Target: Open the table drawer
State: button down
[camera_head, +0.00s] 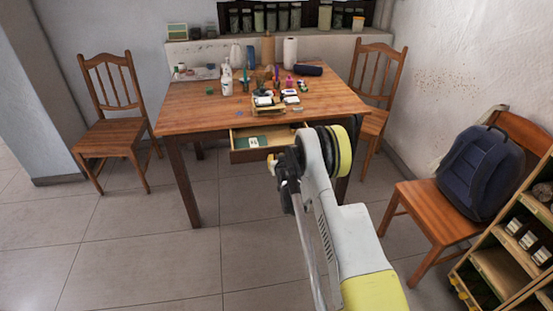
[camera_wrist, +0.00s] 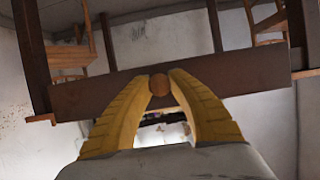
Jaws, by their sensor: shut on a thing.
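The table drawer (camera_head: 250,156) stands partly pulled out under the wooden table's (camera_head: 200,113) front edge. A green item and a small white card (camera_head: 253,142) lie in it. My gripper (camera_head: 272,161) is at the right part of the drawer front, and my arm hides that end. In the wrist view my gripper's yellow fingers (camera_wrist: 160,75) are shut on a round wooden knob (camera_wrist: 160,86) on the brown drawer front (camera_wrist: 235,74).
Bottles, small boxes and a dark pouch (camera_head: 308,70) crowd the tabletop. Chairs stand left (camera_head: 112,132) and behind right. A chair with a blue backpack (camera_head: 480,172) and a shelf (camera_head: 505,262) stand at right. The tiled floor at front left is clear.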

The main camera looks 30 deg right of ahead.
jog(key=shift+r, duration=0.1)
jog(key=c, duration=1.2)
grip_release()
jog(key=shift+o, duration=0.2)
jog(key=v, duration=1.2)
jog(key=s+a+r+n+g+y, duration=0.1)
jog(key=s+a+r, duration=0.3)
jog(key=r, duration=0.3)
jog(key=s+a+r+g, duration=0.1)
jog(key=s+a+r, duration=0.25)
jog(key=r, duration=0.35)
jog(key=s+a+r+n+g+y, duration=0.1)
jog(key=s+a+r, duration=0.35)
jog(key=r, duration=0.35)
jog(key=s+a+r+g, duration=0.1)
jog(key=s+a, duration=0.3)
jog(key=s, duration=0.9)
jog(key=s+a+n+g+y, duration=0.1)
jog(key=s+a, duration=0.4)
jog(key=s, duration=0.8)
jog(key=shift+a+r+g+y, duration=0.15)
jog(key=shift+r+g+y, duration=0.15)
jog(key=shift+r+g, duration=0.1)
